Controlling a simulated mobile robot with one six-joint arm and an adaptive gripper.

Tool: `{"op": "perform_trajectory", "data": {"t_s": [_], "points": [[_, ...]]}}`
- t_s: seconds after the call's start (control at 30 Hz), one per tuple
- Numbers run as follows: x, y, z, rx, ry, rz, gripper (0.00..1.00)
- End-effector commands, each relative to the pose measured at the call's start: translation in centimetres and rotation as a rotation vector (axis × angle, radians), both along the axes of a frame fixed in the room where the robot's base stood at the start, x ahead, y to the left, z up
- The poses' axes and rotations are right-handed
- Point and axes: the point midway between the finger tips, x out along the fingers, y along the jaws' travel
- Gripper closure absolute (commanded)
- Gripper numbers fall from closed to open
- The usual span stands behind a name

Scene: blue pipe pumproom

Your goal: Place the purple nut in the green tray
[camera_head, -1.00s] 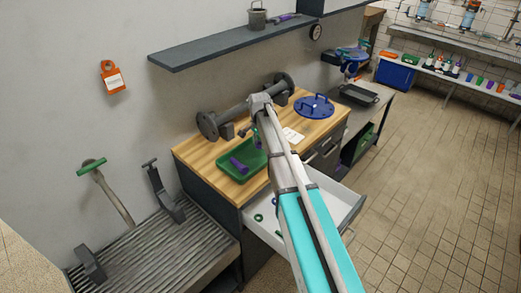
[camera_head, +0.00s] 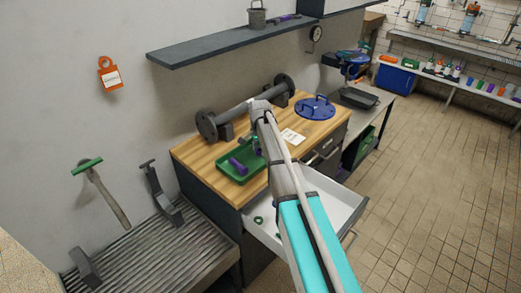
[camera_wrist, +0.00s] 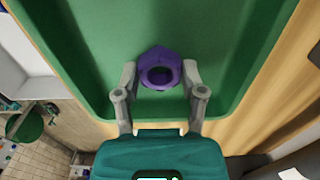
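The purple nut (camera_wrist: 160,69) is a ring-shaped piece with a round hole, seen between my fingertips in the wrist view. My gripper (camera_wrist: 160,78) is closed on its two sides, and green tray floor fills the picture behind it. In the head view my gripper (camera_head: 258,149) is over the right part of the green tray (camera_head: 228,176), partly hidden by my arm. The green tray lies on the wooden bench top; it also fills the upper wrist view (camera_wrist: 85,40). The gap between nut and tray floor cannot be judged.
Below, an open white drawer (camera_head: 338,200) holds a green nut (camera_head: 258,220).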

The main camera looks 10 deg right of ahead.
Motion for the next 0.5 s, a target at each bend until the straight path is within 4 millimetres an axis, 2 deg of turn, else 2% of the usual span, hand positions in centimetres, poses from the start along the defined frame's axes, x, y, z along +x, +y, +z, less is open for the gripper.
{"op": "perform_trajectory", "data": {"t_s": [0.03,0.13,0.5], "points": [[0.00,0.00,0.03,0.000,0.000,0.000,0.33],[0.00,-0.01,0.03,0.000,0.000,0.000,0.15],[0.00,-0.03,0.05,0.000,0.000,0.000,0.15]]}}
